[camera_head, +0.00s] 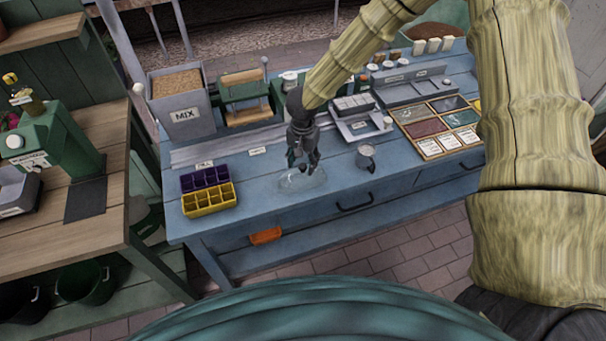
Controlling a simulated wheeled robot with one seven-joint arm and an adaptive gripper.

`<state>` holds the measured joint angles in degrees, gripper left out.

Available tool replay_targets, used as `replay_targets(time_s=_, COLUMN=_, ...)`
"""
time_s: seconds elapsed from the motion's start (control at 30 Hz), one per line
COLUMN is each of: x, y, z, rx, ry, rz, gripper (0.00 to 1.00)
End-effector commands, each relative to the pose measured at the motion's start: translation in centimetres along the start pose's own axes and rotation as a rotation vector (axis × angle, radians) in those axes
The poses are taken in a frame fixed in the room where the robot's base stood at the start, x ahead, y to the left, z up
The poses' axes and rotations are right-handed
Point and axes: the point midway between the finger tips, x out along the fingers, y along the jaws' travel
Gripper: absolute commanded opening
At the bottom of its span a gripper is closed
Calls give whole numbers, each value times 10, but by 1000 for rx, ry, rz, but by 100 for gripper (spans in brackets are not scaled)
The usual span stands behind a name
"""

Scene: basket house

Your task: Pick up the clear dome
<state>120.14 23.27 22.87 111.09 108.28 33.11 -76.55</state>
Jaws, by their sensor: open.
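The clear dome (291,185) sits on the blue bench (258,221) near its front edge. It is see-through and its outline is faint. My gripper (303,167) points down over the dome and is open. Its fingers are at or just above the top of the dome; I cannot tell whether they touch it. The fingers partly hide the dome's top.
Purple and yellow cell trays (209,201) stand to the left of the dome. A metal cup (366,158) stands to the right. Behind are a MIX bin (181,113) and a grey scale-like device (356,118). A sectioned wooden tray (430,150) lies farther right.

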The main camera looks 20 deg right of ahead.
Motion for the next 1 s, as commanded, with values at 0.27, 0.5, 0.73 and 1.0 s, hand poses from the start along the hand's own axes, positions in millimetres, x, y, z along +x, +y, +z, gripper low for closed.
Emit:
replay_targets(time_s=0.27, x=23, y=0, z=1, rx=0, ry=0, rz=2, gripper=49)
replay_targets(time_s=0.5, x=26, y=0, z=0, rx=0, ry=0, rz=0, gripper=49)
replay_targets(time_s=0.73, x=25, y=0, z=0, rx=0, ry=0, rz=0, gripper=16)
replay_targets(time_s=1.0, x=25, y=0, z=0, rx=0, ry=0, rz=0, gripper=0)
